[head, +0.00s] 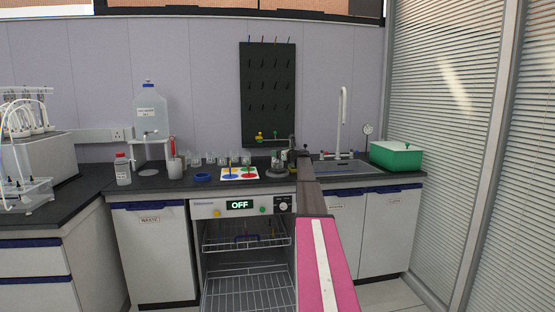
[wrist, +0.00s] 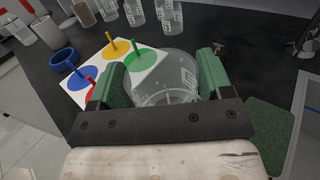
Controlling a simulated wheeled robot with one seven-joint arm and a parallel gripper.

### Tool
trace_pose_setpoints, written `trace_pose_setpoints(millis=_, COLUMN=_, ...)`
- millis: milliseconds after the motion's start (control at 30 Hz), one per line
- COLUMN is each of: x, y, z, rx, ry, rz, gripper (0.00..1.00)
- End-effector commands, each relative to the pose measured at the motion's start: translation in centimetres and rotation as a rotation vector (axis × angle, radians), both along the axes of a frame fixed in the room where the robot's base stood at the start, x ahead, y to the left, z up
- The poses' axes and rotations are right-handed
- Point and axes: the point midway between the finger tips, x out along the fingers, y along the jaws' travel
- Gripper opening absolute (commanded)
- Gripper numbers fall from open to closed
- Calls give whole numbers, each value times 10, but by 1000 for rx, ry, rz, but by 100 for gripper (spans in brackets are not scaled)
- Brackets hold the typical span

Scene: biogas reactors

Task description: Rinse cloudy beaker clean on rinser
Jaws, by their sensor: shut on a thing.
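A clear, somewhat hazy glass beaker (wrist: 160,78) sits between the two green fingers of my gripper (wrist: 162,72) in the wrist view. The fingers press its sides, so my gripper is shut on it. In the head view the beaker (head: 276,158) shows small at the counter's back, beside my gripper (head: 290,154). A dark round base (head: 275,175) lies just below it there. It may be the rinser, but I cannot tell, nor whether the beaker touches it. The beaker's underside is hidden.
Left of the beaker lie a white card (wrist: 82,92) with coloured discs and upright pegs and a blue ring (wrist: 63,58). Several labelled glass beakers (head: 210,158) stand behind. A sink (head: 345,167) with a tall tap and a green box (head: 396,155) are at right.

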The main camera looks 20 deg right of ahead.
Motion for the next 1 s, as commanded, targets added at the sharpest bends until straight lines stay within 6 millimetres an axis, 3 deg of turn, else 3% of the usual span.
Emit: trace_pose_setpoints(millis=1000, x=0, y=0, z=66, rx=-1, ry=0, rz=0, gripper=48)
